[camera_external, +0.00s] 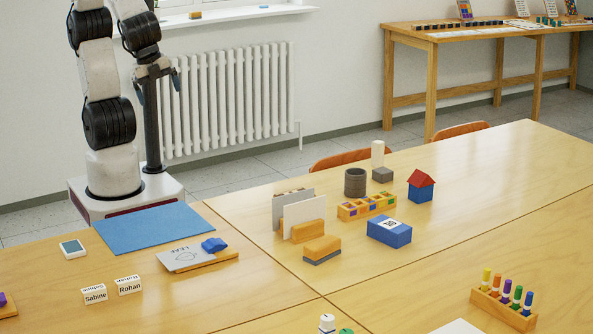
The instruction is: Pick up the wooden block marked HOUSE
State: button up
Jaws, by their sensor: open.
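I cannot read the word HOUSE on any block. A blue block with a red pointed roof (421,187), shaped like a house, stands upright on the wooden table at the back right. A blue block with a white label (389,233) lies in front of it; the dark mark on the label is too small to read. My gripper (158,88) is open and empty, raised beside my arm at the upper left, far from both blocks.
A card reading LEAF (187,257) with a blue piece (214,244) lies near a blue mat (155,228). Upright grey and white boards (303,217), an orange-and-grey block (322,249), a compartment tray (351,212) and a dark cup (355,182) crowd the middle.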

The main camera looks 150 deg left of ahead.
jog(key=w+a+f+m+y, duration=0.3)
jog(key=w+a+f+m, duration=0.2)
jog(key=f, duration=0.4)
jog(key=w+a+f+m+y, duration=0.4)
jog(key=w+a+f, duration=0.3)
jog(key=a+f, duration=0.3)
jog(key=w+a+f+m+y, duration=0.3)
jog(key=w+a+f+m, duration=0.3)
jog(key=a+f, duration=0.2)
jog(key=shift+w+a+f+m+g+y, duration=0.2)
jog(key=shift+f+m+g+y, duration=0.15)
jog(key=shift+f, duration=0.3)
jog(key=shift+a, duration=0.1)
jog(key=shift+x, duration=1.2)
jog(key=shift+a, duration=0.1)
jog(key=shift+x, duration=2.5)
